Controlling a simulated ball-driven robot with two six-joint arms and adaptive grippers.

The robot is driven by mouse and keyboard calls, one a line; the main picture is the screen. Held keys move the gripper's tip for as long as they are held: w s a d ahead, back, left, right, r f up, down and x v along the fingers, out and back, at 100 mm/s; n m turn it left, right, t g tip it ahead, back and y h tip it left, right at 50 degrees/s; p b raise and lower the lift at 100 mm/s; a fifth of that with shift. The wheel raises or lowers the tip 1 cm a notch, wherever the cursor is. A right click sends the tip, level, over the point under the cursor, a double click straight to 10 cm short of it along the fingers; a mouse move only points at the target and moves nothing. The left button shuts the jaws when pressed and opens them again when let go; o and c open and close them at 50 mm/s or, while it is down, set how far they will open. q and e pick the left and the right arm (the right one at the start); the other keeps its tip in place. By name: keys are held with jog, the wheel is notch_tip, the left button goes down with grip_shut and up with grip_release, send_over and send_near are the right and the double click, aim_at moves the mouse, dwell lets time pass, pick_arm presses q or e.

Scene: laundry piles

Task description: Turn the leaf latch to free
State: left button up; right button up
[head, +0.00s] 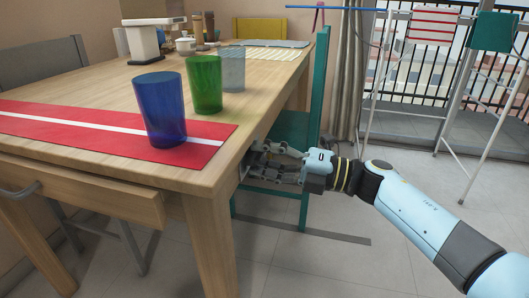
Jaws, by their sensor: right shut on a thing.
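The wooden table (112,87) fills the left and middle of the head view. My right gripper (252,162) reaches in from the right to the table's right side, just under the tabletop edge. Its fingers are shut on the leaf latch, which they and the table edge mostly hide. Which way the latch is turned cannot be made out. My left gripper is not in view.
A blue cup (160,110), a green cup (204,84) and a clear glass (232,69) stand near the table's right edge. A red runner (60,122) lies in front. A teal chair (318,85) stands close behind my right gripper. A drying rack (375,75) stands at the back right. Floor at the right is partly free.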

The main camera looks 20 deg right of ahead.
dwell(0.4)
jog(key=o, duration=1.1)
jog(key=shift+o, duration=0.2)
jog(key=shift+d, duration=0.1)
jog(key=v, duration=1.2)
jog(key=shift+f, duration=0.1)
